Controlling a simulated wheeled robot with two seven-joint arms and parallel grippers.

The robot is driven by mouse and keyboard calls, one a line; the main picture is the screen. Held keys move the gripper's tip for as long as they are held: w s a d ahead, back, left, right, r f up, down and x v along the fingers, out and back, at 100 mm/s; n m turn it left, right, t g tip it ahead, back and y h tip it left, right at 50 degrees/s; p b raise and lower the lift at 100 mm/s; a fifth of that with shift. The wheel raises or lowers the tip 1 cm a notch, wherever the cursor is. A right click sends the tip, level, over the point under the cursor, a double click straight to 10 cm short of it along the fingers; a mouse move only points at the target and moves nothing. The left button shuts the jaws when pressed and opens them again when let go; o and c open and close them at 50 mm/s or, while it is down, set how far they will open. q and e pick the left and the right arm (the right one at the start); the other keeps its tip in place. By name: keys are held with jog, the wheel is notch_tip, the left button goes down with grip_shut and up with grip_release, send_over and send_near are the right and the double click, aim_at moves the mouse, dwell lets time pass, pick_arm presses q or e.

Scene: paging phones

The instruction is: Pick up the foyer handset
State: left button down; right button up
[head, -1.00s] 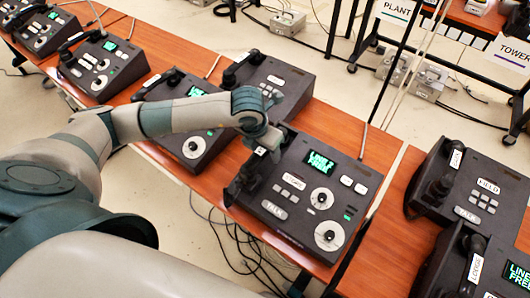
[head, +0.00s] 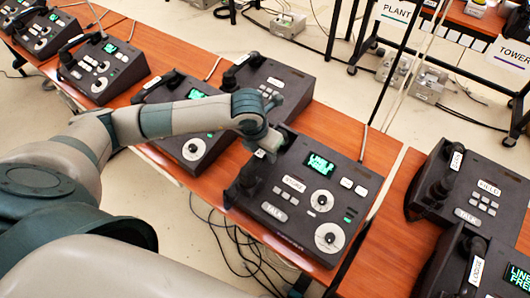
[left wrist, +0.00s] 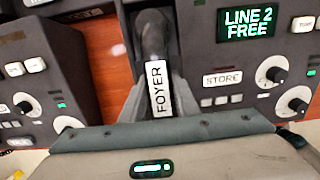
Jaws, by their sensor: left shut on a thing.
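The foyer handset (left wrist: 152,45) is dark, with a white label reading FOYER, and shows in the left wrist view at the left side of a dark console (left wrist: 225,120). My left gripper (left wrist: 160,98) has its grey fingers on both sides of the handset and is shut on it. In the head view my left gripper (head: 266,152) is over the console's upper left edge, and the handset (head: 249,178) shows partly below it. I cannot tell whether the handset touches its cradle. The console's own plate reads STORE and its screen LINE 2 FREE. My right gripper is not in view.
Another console (head: 275,82) stands close behind on the same wooden table, with more to the left. Consoles with FIELD (head: 488,187) and LODGE (head: 475,268) labels are at the right. Bare wood (head: 340,128) shows behind the console. Cables hang below the table.

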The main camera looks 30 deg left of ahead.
pick_arm(q)
jog(key=shift+r, duration=0.15)
jog(key=shift+r+p, duration=0.3)
jog(key=shift+p, duration=0.3)
notch_tip(320, 180, up, 4)
jog(key=b, duration=0.3)
jog(key=shift+f, duration=0.25)
jog(key=s+d+r+b, duration=0.2)
jog(key=s+d+r, duration=0.5)
jog(key=s+d, duration=0.1)
jog(key=shift+d, duration=0.35)
jog(key=shift+w, duration=0.1)
jog(key=shift+a, duration=0.2)
